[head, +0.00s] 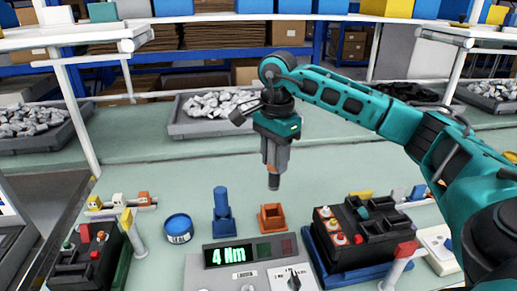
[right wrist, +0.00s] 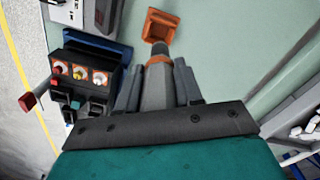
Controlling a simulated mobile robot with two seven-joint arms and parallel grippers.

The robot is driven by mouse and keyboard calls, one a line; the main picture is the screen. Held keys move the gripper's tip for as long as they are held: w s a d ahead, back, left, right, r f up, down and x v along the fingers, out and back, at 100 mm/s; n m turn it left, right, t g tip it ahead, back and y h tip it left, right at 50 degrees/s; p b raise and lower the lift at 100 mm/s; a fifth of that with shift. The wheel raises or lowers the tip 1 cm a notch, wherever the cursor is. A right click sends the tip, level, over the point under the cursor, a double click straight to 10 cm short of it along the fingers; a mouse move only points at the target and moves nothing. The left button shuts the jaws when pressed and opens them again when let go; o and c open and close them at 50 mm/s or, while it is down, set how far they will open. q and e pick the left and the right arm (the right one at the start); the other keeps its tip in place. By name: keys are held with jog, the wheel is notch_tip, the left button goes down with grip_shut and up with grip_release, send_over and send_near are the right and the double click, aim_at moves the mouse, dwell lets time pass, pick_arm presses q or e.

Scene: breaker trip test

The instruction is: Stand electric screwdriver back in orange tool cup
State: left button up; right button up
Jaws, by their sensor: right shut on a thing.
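My right gripper (head: 275,143) is shut on the electric screwdriver (head: 272,178), a grey tool with an orange band. It hangs upright with its tip down, above the bench. The screwdriver also shows in the right wrist view (right wrist: 158,88) between the two fingers. The orange tool cup (head: 272,217) stands on the bench, just below the screwdriver's tip in the head view. In the right wrist view the cup (right wrist: 160,27) lies just beyond the tip, with a gap that I cannot judge exactly. My left gripper is not in view.
A blue holder (head: 222,222) and a blue tin (head: 178,229) stand left of the cup. A tester with a "4 Nm" display (head: 230,256) is in front. A black breaker unit (head: 358,238) is at the right. Grey bins of parts (head: 215,115) line the back.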

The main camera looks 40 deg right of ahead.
aim_at(273, 185)
jog(key=shift+f, duration=0.15)
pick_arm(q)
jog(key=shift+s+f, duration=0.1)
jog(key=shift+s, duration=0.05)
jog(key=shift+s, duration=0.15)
pick_arm(e)
jog(key=shift+f+b, duration=1.8)
jog(key=shift+f, duration=0.75)
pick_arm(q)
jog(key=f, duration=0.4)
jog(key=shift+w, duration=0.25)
pick_arm(e)
jog(key=shift+f, duration=0.35)
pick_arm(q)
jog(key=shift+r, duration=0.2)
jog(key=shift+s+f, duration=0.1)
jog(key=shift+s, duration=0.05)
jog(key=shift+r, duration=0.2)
pick_arm(e)
jog(key=shift+a, duration=0.1)
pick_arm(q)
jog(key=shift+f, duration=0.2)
pick_arm(e)
jog(key=shift+f, duration=0.35)
